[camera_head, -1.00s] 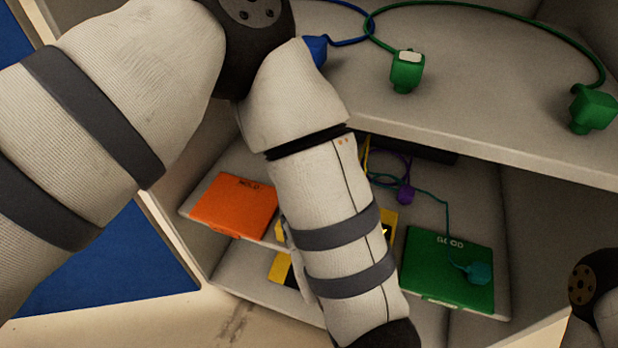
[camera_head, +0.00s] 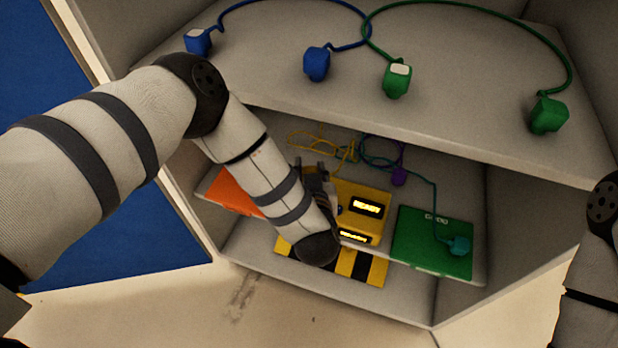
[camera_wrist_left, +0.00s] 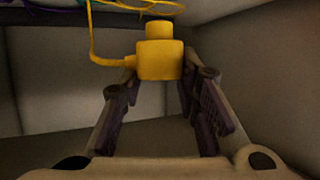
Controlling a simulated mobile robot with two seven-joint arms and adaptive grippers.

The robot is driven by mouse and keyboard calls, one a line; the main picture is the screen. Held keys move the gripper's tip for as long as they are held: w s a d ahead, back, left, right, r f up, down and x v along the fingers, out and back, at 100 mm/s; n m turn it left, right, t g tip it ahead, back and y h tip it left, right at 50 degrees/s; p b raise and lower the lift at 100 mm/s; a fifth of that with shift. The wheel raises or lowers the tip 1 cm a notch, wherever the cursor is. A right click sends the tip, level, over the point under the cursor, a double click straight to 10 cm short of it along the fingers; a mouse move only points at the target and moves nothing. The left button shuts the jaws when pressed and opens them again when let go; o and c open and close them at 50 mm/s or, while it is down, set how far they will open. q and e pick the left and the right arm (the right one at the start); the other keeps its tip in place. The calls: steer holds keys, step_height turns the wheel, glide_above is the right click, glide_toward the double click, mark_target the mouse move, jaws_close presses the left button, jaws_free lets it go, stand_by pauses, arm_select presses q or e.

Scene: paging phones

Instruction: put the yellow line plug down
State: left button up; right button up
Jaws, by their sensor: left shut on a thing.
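The yellow line plug (camera_wrist_left: 159,62) is held upright between the fingertips of my left gripper (camera_wrist_left: 160,88) in the left wrist view. Its thin yellow cord (camera_wrist_left: 93,45) loops from its left side up to the top of that picture. In the head view my left gripper (camera_head: 318,180) reaches into the lower shelf, beside a yellow box (camera_head: 372,190) with a lit "READY" display. There the plug is not clearly seen behind my wrist, while the yellow cord (camera_head: 318,140) lies further back. My right gripper is out of view; only part of that arm shows.
An orange pad (camera_head: 228,190) lies left of my wrist, partly covered. A green "GOOD" pad (camera_head: 415,245) lies right, with a teal plug (camera_head: 459,246) on it. A purple plug (camera_head: 398,177) lies behind. Blue plugs (camera_head: 316,63) and green plugs (camera_head: 397,80) stand on the upper shelf (camera_head: 450,120).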

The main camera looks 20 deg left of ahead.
arm_select(q)
steer(key=f, duration=0.3)
steer(key=f+b, duration=0.1)
steer(key=shift+w+a+f, duration=0.15)
steer(key=shift+w+a, duration=0.2)
steer(key=shift+a, duration=0.05)
steer(key=shift+f, duration=0.1)
steer(key=o, duration=1.2)
steer(key=shift+c, duration=0.2)
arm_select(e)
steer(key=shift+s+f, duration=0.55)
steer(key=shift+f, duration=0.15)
